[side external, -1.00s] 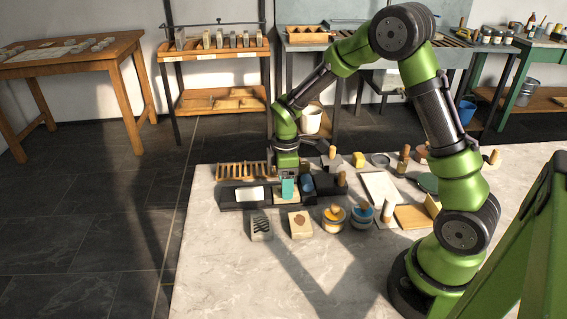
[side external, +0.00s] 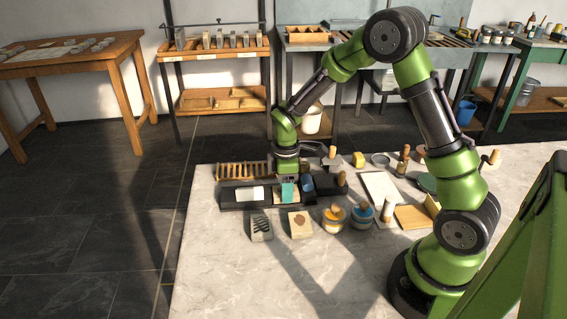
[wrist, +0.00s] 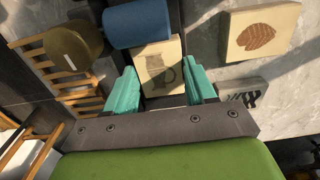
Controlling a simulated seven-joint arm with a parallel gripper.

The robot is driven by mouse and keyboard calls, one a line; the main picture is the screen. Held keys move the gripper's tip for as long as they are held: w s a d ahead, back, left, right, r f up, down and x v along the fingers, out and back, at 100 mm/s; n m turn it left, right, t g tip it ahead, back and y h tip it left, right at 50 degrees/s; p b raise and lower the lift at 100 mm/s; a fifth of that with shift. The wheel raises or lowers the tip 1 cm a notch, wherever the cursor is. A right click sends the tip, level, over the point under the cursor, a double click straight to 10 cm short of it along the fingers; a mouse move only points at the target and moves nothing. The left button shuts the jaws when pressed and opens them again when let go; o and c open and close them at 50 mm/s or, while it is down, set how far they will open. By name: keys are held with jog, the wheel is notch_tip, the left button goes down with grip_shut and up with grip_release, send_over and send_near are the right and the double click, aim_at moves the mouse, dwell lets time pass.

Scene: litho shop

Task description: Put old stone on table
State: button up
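A pale square stone (wrist: 161,66) with a dark grey printed figure lies in the dark press bed (side external: 234,205), close to a blue roller (wrist: 137,22). My gripper (wrist: 161,90) is open, its teal fingers either side of the stone's near part with gaps visible. In the side view my gripper (side external: 289,192) is low over the bed and mostly hides this stone. Two other stones are on the pale table (side external: 225,265): one with a brown leaf-like print (side external: 300,225), one with dark stripes (side external: 260,228). I cannot tell from looks alone which is old.
A wooden slatted rack (side external: 243,171) stands behind the bed. Right of the stones are a yellow ink pot (side external: 333,218) and a blue one (side external: 362,215), then a white slab (side external: 380,187) and a tan board (side external: 412,217). The table's front left is clear.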

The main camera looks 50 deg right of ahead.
jog(key=shift+r, duration=2.55)
jog(key=shift+c, duration=0.2)
jog(key=shift+r, duration=0.1)
notch_tip(320, 180, up, 6)
jog(key=r, duration=0.1)
jog(key=w+a+n, duration=0.2)
jog(key=a+n, duration=0.7)
jog(key=a, duration=0.1)
jog(key=w+a+n, duration=0.2)
jog(key=a+n, duration=0.7)
jog(key=shift+s+d+f, duration=0.1)
jog(key=shift+f, duration=3)
jog(key=shift+s+d+f, duration=0.1)
jog(key=shift+f, duration=3)
jog(key=shift+w+f, duration=0.1)
jog(key=shift+f, duration=0.1)
